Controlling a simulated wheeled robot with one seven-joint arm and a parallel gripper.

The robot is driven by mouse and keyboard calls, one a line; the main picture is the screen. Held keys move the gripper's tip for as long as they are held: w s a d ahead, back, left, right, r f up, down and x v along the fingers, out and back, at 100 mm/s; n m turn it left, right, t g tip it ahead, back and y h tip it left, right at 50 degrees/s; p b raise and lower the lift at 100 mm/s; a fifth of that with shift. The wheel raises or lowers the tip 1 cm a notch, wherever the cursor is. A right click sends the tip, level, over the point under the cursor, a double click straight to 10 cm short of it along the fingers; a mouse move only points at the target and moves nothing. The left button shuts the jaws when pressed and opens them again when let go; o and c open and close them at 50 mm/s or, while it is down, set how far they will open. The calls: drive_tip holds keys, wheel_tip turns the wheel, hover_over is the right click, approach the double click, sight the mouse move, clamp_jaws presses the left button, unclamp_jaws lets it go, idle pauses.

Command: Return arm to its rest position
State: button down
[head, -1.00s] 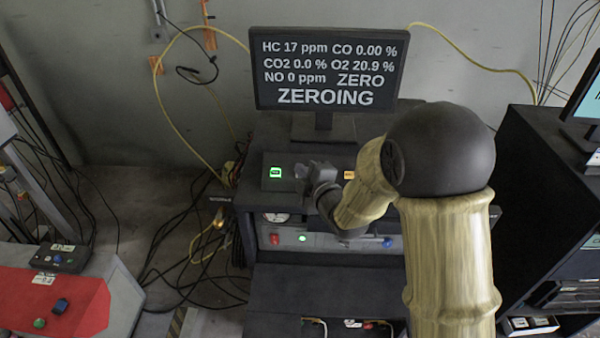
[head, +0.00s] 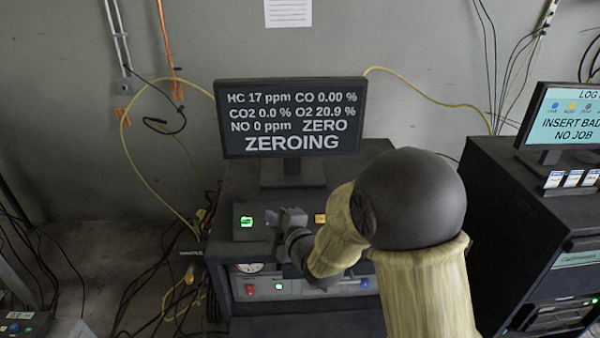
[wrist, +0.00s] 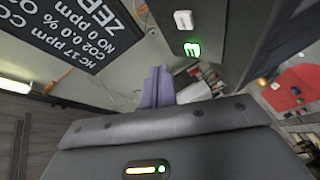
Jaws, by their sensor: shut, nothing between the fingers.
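My arm reaches up from the bottom right of the head view and bends left toward the dark cabinet (head: 240,190). My gripper (head: 283,217) is at the cabinet's front, just right of the lit green button (head: 246,221). In the wrist view the two fingers of my gripper (wrist: 158,85) lie side by side, shut and empty. The green light (wrist: 192,49) also shows there, apart from the fingertips. An orange button (head: 320,218) sits right of my gripper, partly by my arm. The monitor (head: 290,120) above reads ZEROING.
A second dark cabinet (head: 500,220) with a screen (head: 568,125) stands at the right. Cables (head: 150,270) hang and lie on the floor at the left. A panel with a red switch (head: 250,290) is below my gripper. The wall behind is mostly clear.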

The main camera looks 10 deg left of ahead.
drive_tip(key=d+m+h, duration=0.1)
drive_tip(key=d, duration=0.2)
drive_tip(key=d+f+m+h, duration=0.1)
drive_tip(key=d+m, duration=0.1)
drive_tip(key=d, duration=0.1)
drive_tip(key=d+m+h, duration=0.2)
drive_tip(key=d, duration=0.1)
drive_tip(key=shift+w+f, duration=0.35)
drive_tip(key=shift+f, duration=0.05)
drive_tip(key=s+d+f+m+g+h, duration=0.1)
drive_tip(key=s+d+m+g+h, duration=0.1)
drive_tip(key=d+m, duration=0.3)
drive_tip(key=s+d+f+m+g+h, duration=0.1)
drive_tip(key=s+d+f+m+h, duration=0.1)
drive_tip(key=d, duration=0.5)
drive_tip(key=s+d+f+m+g+h, duration=0.1)
drive_tip(key=s+d+m+g+h, duration=0.1)
drive_tip(key=s+d+m+g, duration=0.4)
drive_tip(key=s+d+m, duration=0.4)
drive_tip(key=s+d, duration=0.1)
drive_tip(key=s, duration=0.4)
drive_tip(key=shift+s+d+f+m+h, duration=0.15)
drive_tip(key=shift+f+m+h, duration=0.15)
drive_tip(key=shift+f+h, duration=0.1)
idle(3.6)
